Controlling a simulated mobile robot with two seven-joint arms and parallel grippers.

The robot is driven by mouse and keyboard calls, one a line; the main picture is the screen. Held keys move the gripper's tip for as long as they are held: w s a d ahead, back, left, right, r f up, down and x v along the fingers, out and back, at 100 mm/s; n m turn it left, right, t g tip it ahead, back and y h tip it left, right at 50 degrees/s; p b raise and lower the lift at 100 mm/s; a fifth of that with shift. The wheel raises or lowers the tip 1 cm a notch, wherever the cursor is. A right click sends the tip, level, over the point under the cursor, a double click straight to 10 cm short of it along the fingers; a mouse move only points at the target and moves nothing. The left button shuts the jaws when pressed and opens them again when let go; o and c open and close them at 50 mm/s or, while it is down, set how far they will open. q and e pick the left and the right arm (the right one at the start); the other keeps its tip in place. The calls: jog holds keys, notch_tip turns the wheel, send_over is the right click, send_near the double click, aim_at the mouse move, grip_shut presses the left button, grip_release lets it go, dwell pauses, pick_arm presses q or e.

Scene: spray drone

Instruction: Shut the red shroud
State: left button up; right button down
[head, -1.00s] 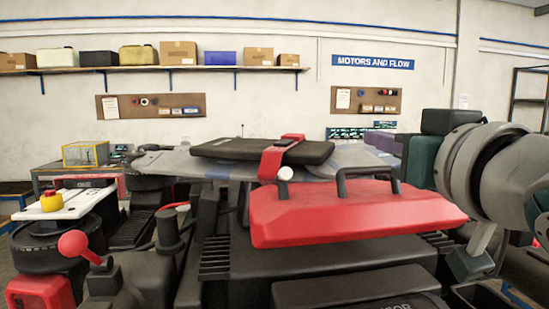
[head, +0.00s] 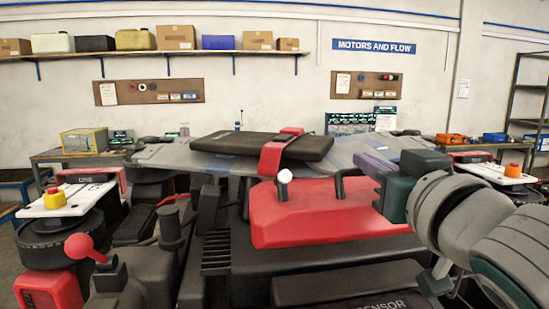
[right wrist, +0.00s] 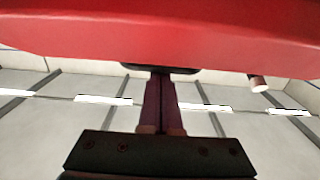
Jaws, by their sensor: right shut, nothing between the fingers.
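The red shroud (head: 325,222) lies over the dark machine body in the middle of the head view. It has black loop handles (head: 340,186) and a white-tipped peg (head: 284,176) at its far edge. My right gripper (head: 366,162) is at its far right side, with purple fingers shut and empty. In the right wrist view the shroud (right wrist: 160,32) fills the top, and the shut fingers (right wrist: 160,76) reach a dark piece at its edge. I cannot tell whether they touch it. My right gripper and arm hide the shroud's right end. My left gripper is not in view.
A black pad (head: 240,146) with a red strap (head: 275,155) lies on the grey top behind the shroud. A red ball lever (head: 78,246) stands at the left. A shelf runs along the wall.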

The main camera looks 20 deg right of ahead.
aim_at(371, 233)
jog(key=shift+t, duration=0.6)
jog(key=f+b, duration=0.2)
jog(key=b, duration=0.1)
jog(key=s+f+b, duration=0.1)
jog(key=f+b, duration=0.1)
jog(key=b, duration=0.2)
jog(key=shift+a+f, duration=0.15)
jog(key=f+b, duration=0.2)
jog(key=s+f+b, duration=0.1)
jog(key=f+b, duration=0.1)
jog(key=shift+a+f, duration=0.1)
jog(key=shift+f, duration=0.05)
jog(key=shift+s+f+b, duration=0.1)
jog(key=shift+f+b, duration=0.25)
jog(key=shift+r, duration=0.1)
